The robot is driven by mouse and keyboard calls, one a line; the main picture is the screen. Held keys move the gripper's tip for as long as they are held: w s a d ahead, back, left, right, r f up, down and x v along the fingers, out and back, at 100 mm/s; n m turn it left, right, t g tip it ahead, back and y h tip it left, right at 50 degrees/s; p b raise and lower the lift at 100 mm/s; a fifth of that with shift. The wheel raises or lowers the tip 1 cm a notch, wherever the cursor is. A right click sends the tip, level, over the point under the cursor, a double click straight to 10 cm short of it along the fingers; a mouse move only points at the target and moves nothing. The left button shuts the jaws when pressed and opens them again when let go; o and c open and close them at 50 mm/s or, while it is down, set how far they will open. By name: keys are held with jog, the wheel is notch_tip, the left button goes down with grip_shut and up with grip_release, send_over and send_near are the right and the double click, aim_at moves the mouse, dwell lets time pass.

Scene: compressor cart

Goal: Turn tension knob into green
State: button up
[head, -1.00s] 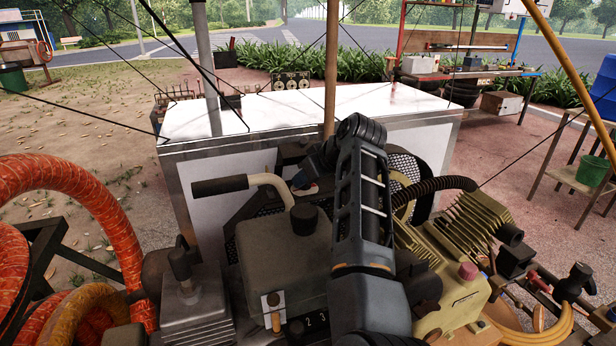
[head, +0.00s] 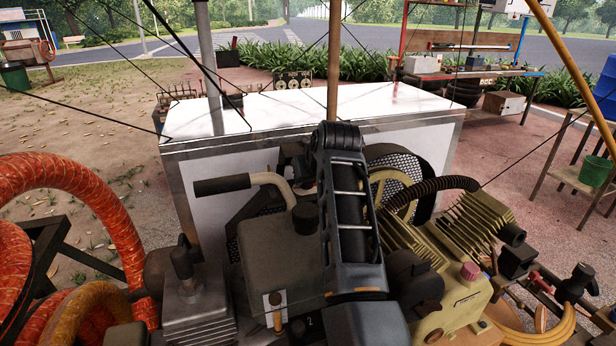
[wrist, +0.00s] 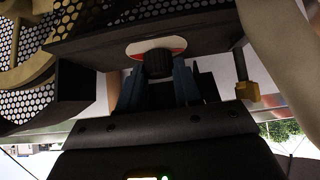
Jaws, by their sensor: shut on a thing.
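The tension knob (wrist: 157,64) is black and ribbed. It stands out from a round dial plate (wrist: 148,45), white with some red along its edge, on the underside of a dark bracket in the wrist view. No green shows on the visible part of the plate; the knob and fingers hide some of it. My gripper (wrist: 157,78) has its blue fingers on both sides of the knob, shut on it. In the head view my arm hides the knob and most of my gripper.
A perforated black guard (wrist: 135,10) lies close above the bracket, and a brass-coloured fitting (wrist: 246,91) sits to the right. In the head view, the grey tank with a handle (head: 221,184) is left of my arm and the finned compressor (head: 462,230) right.

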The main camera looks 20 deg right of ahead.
jog(key=o, duration=1)
jog(key=shift+o, duration=0.2)
jog(key=b+v, duration=0.1)
jog(key=v, duration=0.6)
jog(key=shift+s+r, duration=0.3)
